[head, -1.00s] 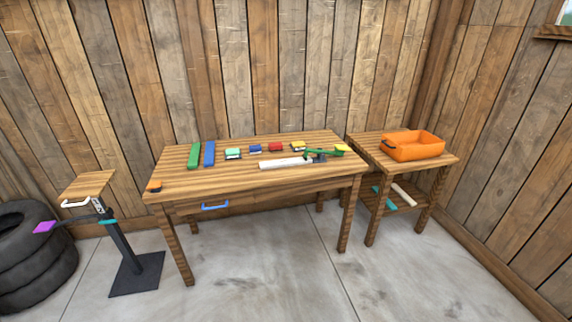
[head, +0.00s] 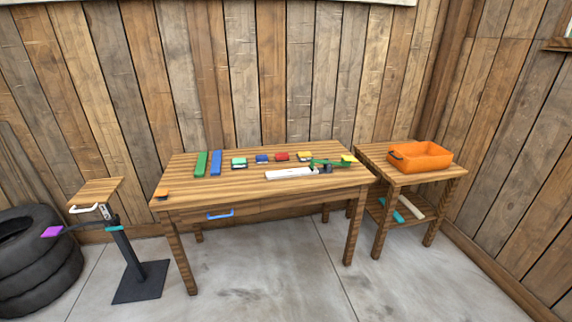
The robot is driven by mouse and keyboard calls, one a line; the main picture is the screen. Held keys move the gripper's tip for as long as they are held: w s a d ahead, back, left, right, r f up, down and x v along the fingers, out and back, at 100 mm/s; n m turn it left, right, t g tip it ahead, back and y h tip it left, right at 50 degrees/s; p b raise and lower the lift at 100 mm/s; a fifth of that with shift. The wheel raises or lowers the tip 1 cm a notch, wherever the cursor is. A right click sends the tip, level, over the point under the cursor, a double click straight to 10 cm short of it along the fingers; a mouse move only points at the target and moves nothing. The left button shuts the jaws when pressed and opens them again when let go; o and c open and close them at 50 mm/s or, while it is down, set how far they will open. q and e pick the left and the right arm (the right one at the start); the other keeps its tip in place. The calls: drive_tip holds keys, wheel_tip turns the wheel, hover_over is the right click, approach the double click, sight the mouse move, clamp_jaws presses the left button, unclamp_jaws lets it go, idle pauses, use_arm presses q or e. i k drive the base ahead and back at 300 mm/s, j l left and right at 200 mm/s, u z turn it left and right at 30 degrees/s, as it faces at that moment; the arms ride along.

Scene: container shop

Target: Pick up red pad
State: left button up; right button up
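The red pad (head: 282,156) is a small red block on the wooden table (head: 185,187), towards its back edge. It lies between a small blue pad (head: 262,158) on its left and a yellow pad (head: 305,156) on its right. Neither of my grippers shows in the head view.
A green bar (head: 201,164), a blue bar (head: 215,163) and a green pad (head: 238,162) lie left on the table. A white bar (head: 288,174) lies in front of the red pad. An orange bin (head: 425,160) stands on the right side table. The floor in front is clear.

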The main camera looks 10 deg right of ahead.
sight(280, 156)
drive_tip(key=i+l+u, duration=0.1)
drive_tip(key=i, duration=0.4)
drive_tip(key=i+l+u, duration=0.1)
drive_tip(key=i, duration=0.4)
drive_tip(key=i+l+u, duration=0.15)
drive_tip(key=i+l, duration=0.15)
drive_tip(key=i, duration=0.15)
drive_tip(key=i+l+u, duration=0.1)
drive_tip(key=i+l, duration=0.15)
drive_tip(key=i, duration=0.25)
